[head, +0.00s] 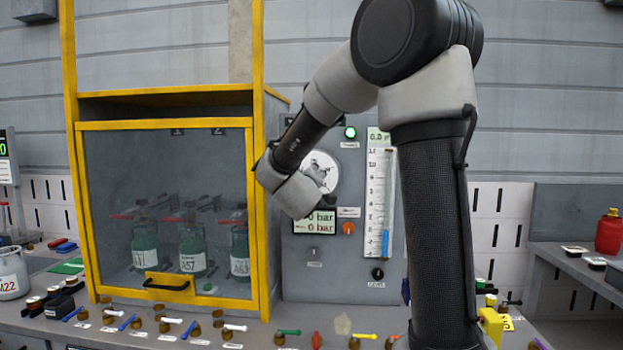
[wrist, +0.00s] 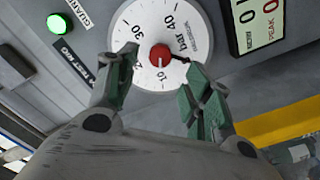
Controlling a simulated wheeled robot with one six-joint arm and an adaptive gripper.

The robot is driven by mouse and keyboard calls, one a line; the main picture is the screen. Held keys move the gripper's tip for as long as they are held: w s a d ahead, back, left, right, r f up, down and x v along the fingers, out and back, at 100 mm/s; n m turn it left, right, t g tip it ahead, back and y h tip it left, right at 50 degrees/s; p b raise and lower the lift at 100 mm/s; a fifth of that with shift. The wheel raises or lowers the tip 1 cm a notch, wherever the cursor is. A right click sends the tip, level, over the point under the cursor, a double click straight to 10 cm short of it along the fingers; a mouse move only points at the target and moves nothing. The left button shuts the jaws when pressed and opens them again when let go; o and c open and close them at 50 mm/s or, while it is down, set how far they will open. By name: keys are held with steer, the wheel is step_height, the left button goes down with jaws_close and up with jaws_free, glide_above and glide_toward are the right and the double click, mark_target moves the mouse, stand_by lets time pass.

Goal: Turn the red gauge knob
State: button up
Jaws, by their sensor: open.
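The red gauge knob (wrist: 160,54) sits at the centre of a round white dial (wrist: 148,22) marked in bar in the wrist view. My gripper (wrist: 158,62) is open, with one green-grey finger on each side of the knob in the picture. I cannot tell whether either fingertip touches it. In the head view my gripper (head: 324,176) is in front of the white dial (head: 318,160) on the grey panel, and the knob is hidden there.
A digital bar display (head: 315,222) is just below the dial, and an orange knob (head: 348,228) is below right. A green lamp (head: 350,132) is above. A yellow-framed cabinet (head: 170,205) with green bottles stands close on the left. Small valves line the bench front.

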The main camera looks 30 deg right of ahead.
steer(key=v, duration=0.6)
stand_by(0.3)
